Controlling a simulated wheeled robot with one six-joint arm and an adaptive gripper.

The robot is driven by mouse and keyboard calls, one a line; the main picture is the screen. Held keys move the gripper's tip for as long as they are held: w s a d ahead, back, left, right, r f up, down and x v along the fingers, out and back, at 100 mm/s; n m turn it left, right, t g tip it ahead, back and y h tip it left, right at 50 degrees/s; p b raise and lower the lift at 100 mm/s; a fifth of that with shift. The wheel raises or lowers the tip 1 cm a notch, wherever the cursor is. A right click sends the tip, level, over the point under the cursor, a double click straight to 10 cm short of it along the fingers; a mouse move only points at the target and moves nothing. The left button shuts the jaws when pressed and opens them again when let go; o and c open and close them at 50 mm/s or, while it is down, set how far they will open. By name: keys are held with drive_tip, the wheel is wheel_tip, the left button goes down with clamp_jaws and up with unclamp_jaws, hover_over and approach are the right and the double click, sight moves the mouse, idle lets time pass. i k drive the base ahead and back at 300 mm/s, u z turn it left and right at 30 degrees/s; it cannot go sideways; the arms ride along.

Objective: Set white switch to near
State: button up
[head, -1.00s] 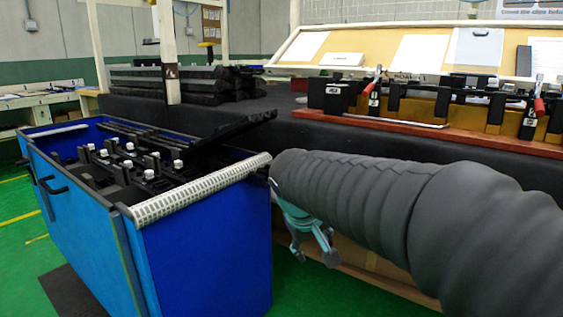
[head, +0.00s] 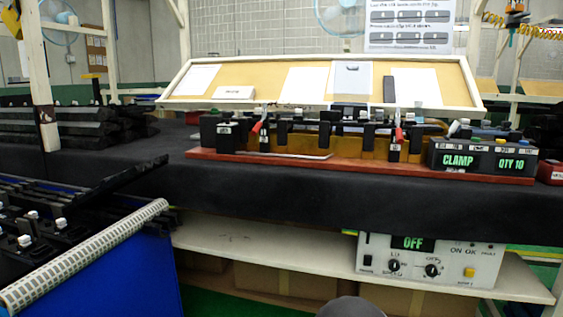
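A black control box (head: 483,160) stands at the right end of the bench, with green displays reading CLAMP and QTY 10. My gripper is out of view; only a dark rounded part, probably of my arm, shows at the bottom edge.
A red-brown fixture board (head: 350,168) with red-handled clamps lies on the dark bench (head: 300,196). A white power unit (head: 430,262) reading OFF sits on the shelf (head: 260,255) below.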

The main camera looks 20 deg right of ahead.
sight(456, 124)
drive_tip(key=z, duration=1.45)
